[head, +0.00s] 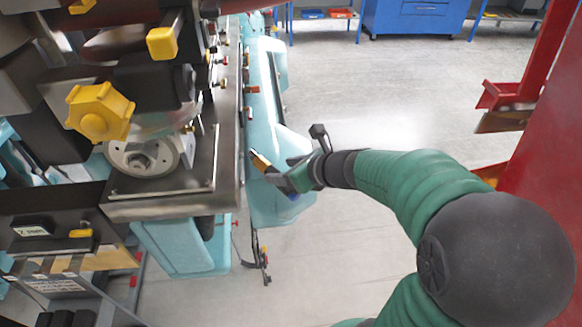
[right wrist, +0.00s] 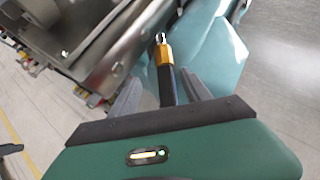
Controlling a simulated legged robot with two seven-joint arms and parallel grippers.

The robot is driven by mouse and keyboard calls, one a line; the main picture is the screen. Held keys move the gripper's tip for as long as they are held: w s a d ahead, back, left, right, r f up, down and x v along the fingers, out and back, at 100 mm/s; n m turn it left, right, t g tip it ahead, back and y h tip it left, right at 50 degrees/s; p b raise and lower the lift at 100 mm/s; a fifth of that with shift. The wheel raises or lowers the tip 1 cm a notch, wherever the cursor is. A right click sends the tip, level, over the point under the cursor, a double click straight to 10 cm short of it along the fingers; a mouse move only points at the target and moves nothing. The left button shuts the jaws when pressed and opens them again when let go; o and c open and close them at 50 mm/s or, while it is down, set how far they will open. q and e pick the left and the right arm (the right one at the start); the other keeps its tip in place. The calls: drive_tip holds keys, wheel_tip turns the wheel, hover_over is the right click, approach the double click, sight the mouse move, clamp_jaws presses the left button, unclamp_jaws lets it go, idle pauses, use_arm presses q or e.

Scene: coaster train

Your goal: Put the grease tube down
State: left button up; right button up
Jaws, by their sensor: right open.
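The grease tube (right wrist: 164,68) has an orange-yellow collar, a silver tip and a black body. It shows in the right wrist view between the two grey fingers of my right gripper (right wrist: 160,88), its tip pointing away from the palm. The fingers are open, with a gap on either side of the tube. In the head view the tube (head: 261,161) is small, at the tip of my right gripper (head: 274,172), over the teal casing (head: 264,110) beside the metal bench. I cannot tell whether it rests on the casing. My left gripper is not in view.
A metal machine bed (head: 170,200) with yellow knobs (head: 100,111) fills the left. A red frame (head: 548,140) stands at the right. A blue cabinet (head: 415,18) is at the back. The grey floor between is clear. A cable (head: 262,258) hangs below the casing.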

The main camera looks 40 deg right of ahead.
drive_tip(key=shift+n, duration=0.3)
drive_tip(key=v, duration=0.4)
drive_tip(key=shift+s+a+f, duration=0.1)
drive_tip(key=shift+s+a, duration=0.15)
drive_tip(key=shift+s, duration=0.15)
drive_tip(key=s+a+f+n+g, duration=0.3)
drive_tip(key=a+f+n, duration=0.15)
drive_tip(key=n, duration=0.65)
drive_tip(key=s+a+f+n+g+h, duration=0.15)
drive_tip(key=a+f+n, duration=0.35)
drive_tip(key=n, duration=0.7)
drive_tip(key=s+a+f+n+g, duration=0.35)
drive_tip(key=f+n, duration=0.35)
drive_tip(key=n, duration=0.4)
use_arm(q)
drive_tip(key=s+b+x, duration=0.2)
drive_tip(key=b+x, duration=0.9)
drive_tip(key=b, duration=0.1)
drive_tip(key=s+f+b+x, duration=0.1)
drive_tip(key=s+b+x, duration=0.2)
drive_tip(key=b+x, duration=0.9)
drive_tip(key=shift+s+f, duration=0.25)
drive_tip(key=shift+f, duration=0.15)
use_arm(e)
wheel_tip(320, 180, down, 24)
drive_tip(key=shift+w+f, duration=0.25)
drive_tip(key=shift+w, duration=0.05)
drive_tip(key=shift+d, duration=0.15)
drive_tip(key=shift+c, duration=0.2)
